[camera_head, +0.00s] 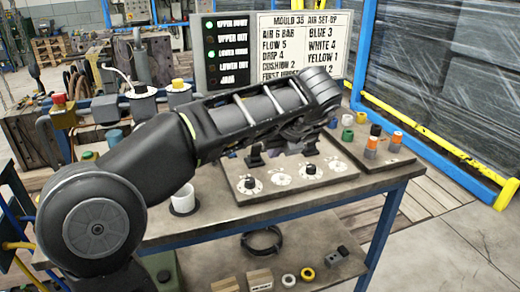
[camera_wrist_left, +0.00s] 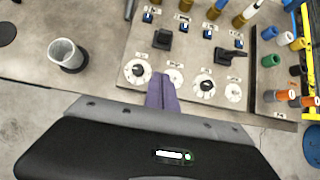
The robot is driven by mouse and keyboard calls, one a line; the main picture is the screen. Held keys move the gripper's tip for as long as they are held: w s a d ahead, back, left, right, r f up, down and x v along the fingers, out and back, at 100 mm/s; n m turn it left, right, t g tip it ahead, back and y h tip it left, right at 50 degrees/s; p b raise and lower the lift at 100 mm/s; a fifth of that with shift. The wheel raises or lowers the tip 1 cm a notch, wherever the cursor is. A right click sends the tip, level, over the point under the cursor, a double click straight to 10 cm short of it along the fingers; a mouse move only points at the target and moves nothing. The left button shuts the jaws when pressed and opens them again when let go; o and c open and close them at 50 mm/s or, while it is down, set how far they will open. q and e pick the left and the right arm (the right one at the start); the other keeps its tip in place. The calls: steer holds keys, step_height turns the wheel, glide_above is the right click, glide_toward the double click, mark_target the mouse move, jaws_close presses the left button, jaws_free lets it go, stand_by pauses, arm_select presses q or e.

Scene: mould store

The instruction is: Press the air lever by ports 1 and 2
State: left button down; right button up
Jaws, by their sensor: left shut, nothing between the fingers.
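The air panel (camera_head: 235,211) lies on the bench in the head view and fills the upper middle of the wrist view (camera_wrist_left: 117,88). Its left black lever (camera_wrist_left: 162,39) stands below two blue ports at the left (camera_wrist_left: 148,17). The right black lever (camera_wrist_left: 229,55) stands below another pair. Both levers show in the head view, left (camera_head: 254,156) and right (camera_head: 311,146). My left gripper (camera_wrist_left: 162,80) is shut and empty; its purple fingers appear between the left dial and the right dial, apart from the left lever in the picture. In the head view my arm hides the ports.
Two black-knobbed dials (camera_wrist_left: 138,71) (camera_wrist_left: 206,85) lie near the panel's front edge. A white cup (camera_wrist_left: 66,53) stands left of the panel. Coloured fittings (camera_head: 371,140) stand on a board at the right. A sign board (camera_head: 299,45) rises behind.

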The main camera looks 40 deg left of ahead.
mark_target(255, 153)
arm_select(q)
steer(key=b+x, duration=0.1)
steer(key=x, duration=0.9)
steer(key=shift+a+f, duration=0.1)
steer(key=shift+f, duration=0.05)
steer(key=shift+w+a+r, duration=0.45)
steer(key=shift+w+a, duration=0.1)
steer(key=shift+a, duration=0.2)
steer(key=shift+w+a+r, duration=0.5)
steer(key=shift+a, duration=0.25)
